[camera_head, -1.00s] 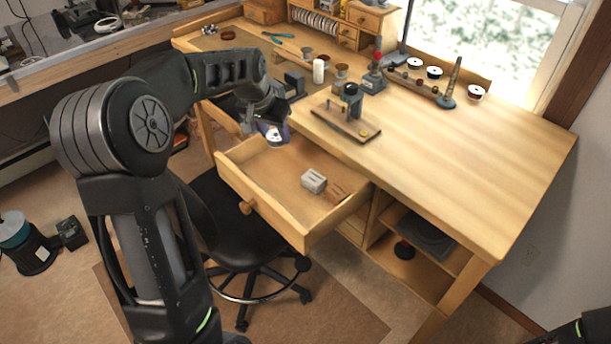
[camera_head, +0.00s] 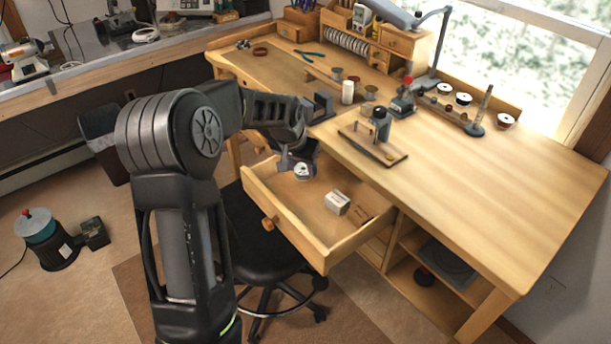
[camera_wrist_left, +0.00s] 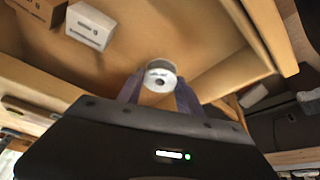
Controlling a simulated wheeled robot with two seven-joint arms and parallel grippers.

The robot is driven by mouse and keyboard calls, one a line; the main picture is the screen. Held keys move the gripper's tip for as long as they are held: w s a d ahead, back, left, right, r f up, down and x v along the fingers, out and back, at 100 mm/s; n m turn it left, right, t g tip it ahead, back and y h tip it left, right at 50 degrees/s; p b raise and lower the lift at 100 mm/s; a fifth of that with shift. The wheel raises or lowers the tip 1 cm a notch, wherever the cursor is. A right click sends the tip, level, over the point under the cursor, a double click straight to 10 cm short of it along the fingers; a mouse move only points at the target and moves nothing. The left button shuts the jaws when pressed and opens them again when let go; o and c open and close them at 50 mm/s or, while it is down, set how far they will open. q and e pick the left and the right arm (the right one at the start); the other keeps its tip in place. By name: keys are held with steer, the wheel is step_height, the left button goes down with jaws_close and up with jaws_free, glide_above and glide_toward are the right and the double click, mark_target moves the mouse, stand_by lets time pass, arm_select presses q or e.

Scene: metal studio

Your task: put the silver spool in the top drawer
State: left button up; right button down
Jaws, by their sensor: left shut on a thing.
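The silver spool (camera_head: 302,171) is a small round reel with a white label face, and it also shows in the left wrist view (camera_wrist_left: 160,78). My left gripper (camera_head: 298,168) is shut on it, with one finger on each side in the left wrist view (camera_wrist_left: 158,88). The open top drawer (camera_head: 290,222) of the wooden desk is pulled out. The spool is at the drawer's far left corner, over its inside; I cannot tell whether it touches the drawer floor. My right gripper is not in view.
A small white-grey box (camera_head: 337,203) and a brown block (camera_head: 362,215) lie in the drawer. A black stool (camera_head: 262,255) stands below it. A wooden board with a tool (camera_head: 375,140) sits on the desk near the drawer.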

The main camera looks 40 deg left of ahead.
mark_target(301, 172)
arm_select(q)
steer(key=shift+f, duration=1.9)
steer(key=shift+f, duration=0.25)
steer(key=o, duration=1.4)
steer(key=shift+r, duration=0.1)
steer(key=shift+c, duration=0.2)
steer(key=shift+r, duration=0.1)
steer(key=shift+r+p, duration=0.2)
steer(key=shift+p, duration=0.1)
steer(key=b+v, duration=0.1)
steer(key=v, duration=1)
steer(key=shift+s+r, duration=0.25)
steer(key=shift+r, duration=0.05)
